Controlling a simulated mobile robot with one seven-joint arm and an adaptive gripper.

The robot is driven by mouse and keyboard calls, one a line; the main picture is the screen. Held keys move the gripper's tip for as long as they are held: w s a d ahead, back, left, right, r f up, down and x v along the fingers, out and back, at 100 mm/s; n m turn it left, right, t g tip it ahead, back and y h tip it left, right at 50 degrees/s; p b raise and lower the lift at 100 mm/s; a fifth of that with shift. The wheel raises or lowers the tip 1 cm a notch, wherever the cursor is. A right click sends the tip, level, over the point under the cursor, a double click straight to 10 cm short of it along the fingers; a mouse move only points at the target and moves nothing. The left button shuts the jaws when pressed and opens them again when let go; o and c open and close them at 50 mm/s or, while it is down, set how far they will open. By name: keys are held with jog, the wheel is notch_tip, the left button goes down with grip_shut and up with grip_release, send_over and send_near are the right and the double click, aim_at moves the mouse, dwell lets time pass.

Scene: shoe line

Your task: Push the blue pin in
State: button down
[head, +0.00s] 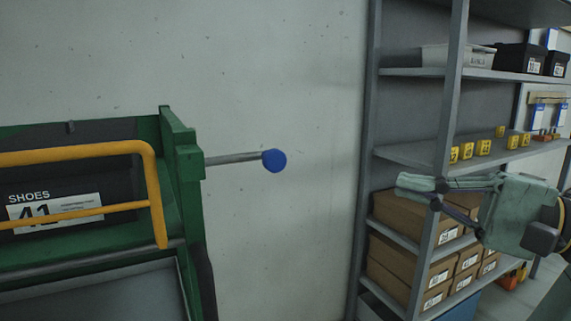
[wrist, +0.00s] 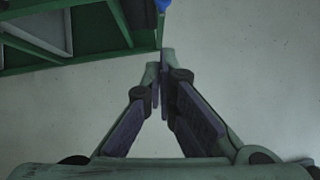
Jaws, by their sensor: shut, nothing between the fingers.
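The blue pin's round head (head: 274,161) sits at the end of a grey metal rod (head: 235,158) that sticks out to the right from the green frame (head: 183,180). My gripper (head: 402,188) is shut and empty, to the right of the pin head with a clear gap in the head view. In the wrist view my gripper's fingertips (wrist: 162,55) are together. A small part of the blue head (wrist: 164,4) shows at the top edge there, beyond the fingertips; the rest is out of frame.
A yellow rail (head: 80,153) and a dark box labelled SHOES 41 (head: 60,215) are at the green frame. A grey shelf (head: 410,155) with brown boxes (head: 405,225) and yellow number tags (head: 468,149) stands on the right. Bare wall (head: 290,80) lies behind the pin.

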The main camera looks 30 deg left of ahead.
jog(key=s+a+r+p, duration=0.1)
jog(key=a+p, duration=0.1)
jog(key=a, duration=0.4)
jog(key=s+a+p, duration=0.1)
jog(key=a+p, duration=0.1)
jog(key=a, duration=0.4)
jog(key=shift+s+a+r, duration=0.3)
jog(key=shift+a+r, duration=0.05)
jog(key=shift+a, duration=0.05)
jog(key=s+a, duration=0.1)
jog(key=s, duration=0.1)
jog(key=s+a, duration=0.2)
jog(key=shift+s+a, duration=0.25)
jog(key=shift+s, duration=0.05)
jog(key=shift+w, duration=0.1)
